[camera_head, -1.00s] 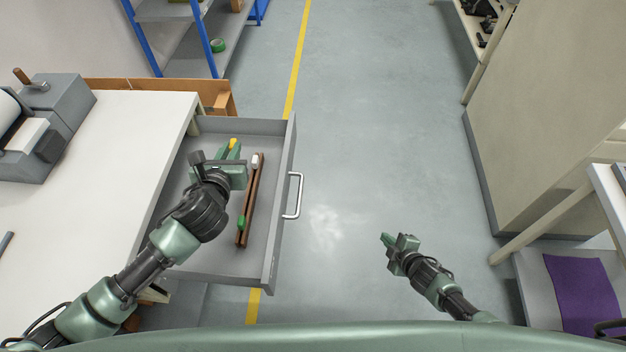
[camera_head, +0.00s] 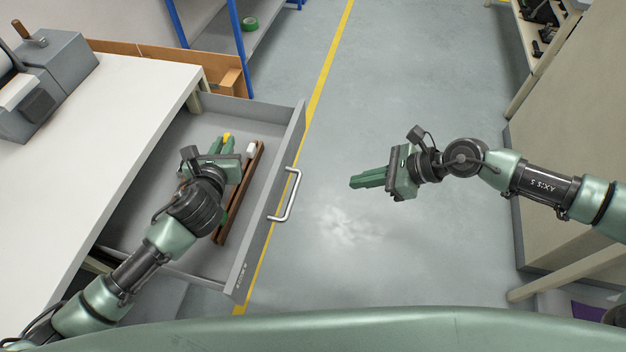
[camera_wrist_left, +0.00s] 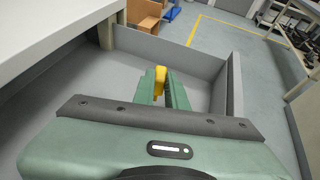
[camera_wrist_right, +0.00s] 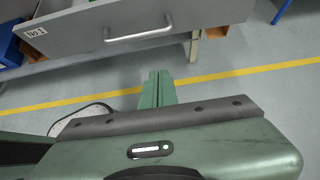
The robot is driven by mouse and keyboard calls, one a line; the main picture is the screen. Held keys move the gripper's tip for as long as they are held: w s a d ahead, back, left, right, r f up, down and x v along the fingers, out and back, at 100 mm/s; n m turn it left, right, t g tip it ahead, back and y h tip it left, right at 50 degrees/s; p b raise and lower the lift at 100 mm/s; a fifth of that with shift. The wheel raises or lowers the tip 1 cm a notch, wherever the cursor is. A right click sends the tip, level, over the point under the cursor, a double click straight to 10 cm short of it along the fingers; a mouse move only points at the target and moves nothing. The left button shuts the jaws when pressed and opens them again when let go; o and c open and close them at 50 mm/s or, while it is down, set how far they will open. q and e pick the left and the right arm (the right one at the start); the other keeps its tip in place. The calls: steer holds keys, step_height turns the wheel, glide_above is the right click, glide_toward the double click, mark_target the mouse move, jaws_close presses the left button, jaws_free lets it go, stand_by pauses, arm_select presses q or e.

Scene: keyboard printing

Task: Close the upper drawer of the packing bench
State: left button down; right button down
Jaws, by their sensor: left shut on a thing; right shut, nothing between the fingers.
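The upper drawer (camera_head: 262,215) of the packing bench (camera_head: 105,115) is pulled out, its front panel and silver handle (camera_head: 288,196) facing right in the head view. The handle also shows in the right wrist view (camera_wrist_right: 138,29).
In the drawer lies a brown wooden bar (camera_head: 240,190) with a white piece (camera_head: 251,148) at its far end. A grey machine (camera_head: 50,75) stands on the bench. A blue-framed shelf (camera_head: 237,45) is behind. Floor right of the drawer is clear.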

steer(key=w+a+f+p, duration=0.3)
steer(key=a+f, duration=0.2)
steer(key=a, duration=0.6)
steer(key=shift+w+f, duration=0.25)
steer(key=shift+f, duration=0.05)
steer(key=shift+d, duration=0.1)
